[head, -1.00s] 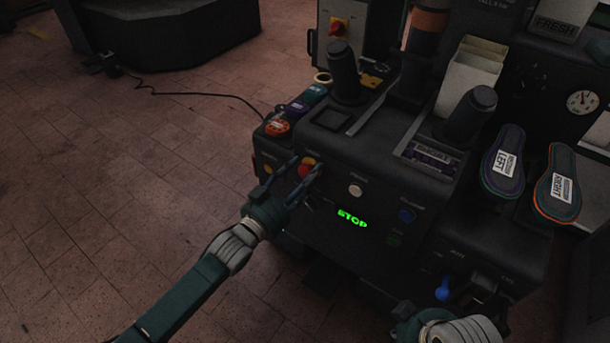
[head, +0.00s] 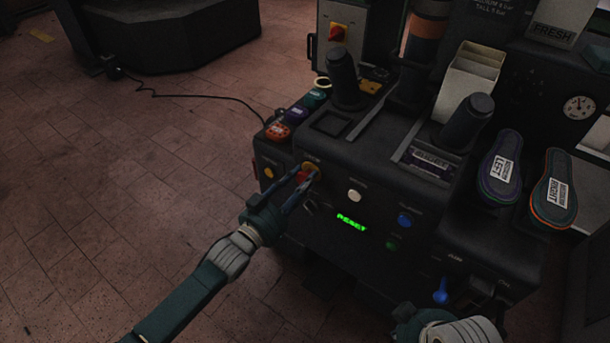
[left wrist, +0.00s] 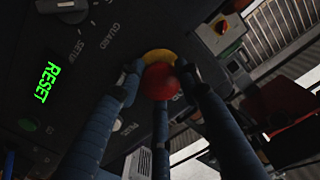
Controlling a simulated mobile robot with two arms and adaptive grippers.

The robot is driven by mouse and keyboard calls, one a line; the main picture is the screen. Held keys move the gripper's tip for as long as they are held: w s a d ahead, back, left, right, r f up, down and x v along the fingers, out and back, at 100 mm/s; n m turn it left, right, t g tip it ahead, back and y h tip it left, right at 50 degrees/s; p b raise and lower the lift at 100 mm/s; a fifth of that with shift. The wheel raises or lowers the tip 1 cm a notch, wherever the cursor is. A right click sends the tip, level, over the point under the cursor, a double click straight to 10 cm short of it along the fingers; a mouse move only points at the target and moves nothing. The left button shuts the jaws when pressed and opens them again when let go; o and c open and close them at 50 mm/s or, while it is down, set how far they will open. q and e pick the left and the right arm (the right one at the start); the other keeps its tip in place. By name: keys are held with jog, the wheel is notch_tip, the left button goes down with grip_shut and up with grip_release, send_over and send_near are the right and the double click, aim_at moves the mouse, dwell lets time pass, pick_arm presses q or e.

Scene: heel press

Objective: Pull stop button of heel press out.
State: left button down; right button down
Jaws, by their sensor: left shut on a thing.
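The red stop button (left wrist: 160,82) with its yellow surround (left wrist: 158,56) sits on the front panel of the heel press (head: 330,235), at the panel's upper left. It also shows in the head view (head: 309,171), partly covered by my fingers. My left gripper (head: 302,182) is shut on the red button, with its fingers around it in the left wrist view (left wrist: 160,75). The green display (head: 351,223) reads RESET.
A white button (head: 354,196), a blue button (head: 404,220) and a green button (head: 392,244) are on the same panel. Two insoles lie at the right.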

pick_arm(q)
jog(key=shift+s+f, duration=0.1)
jog(key=shift+f, duration=0.15)
jog(key=c, duration=1.3)
grip_release()
jog(key=shift+c, duration=0.2)
jog(key=shift+o, duration=0.9)
jog(key=shift+a+r, duration=0.15)
jog(key=v, duration=1.2)
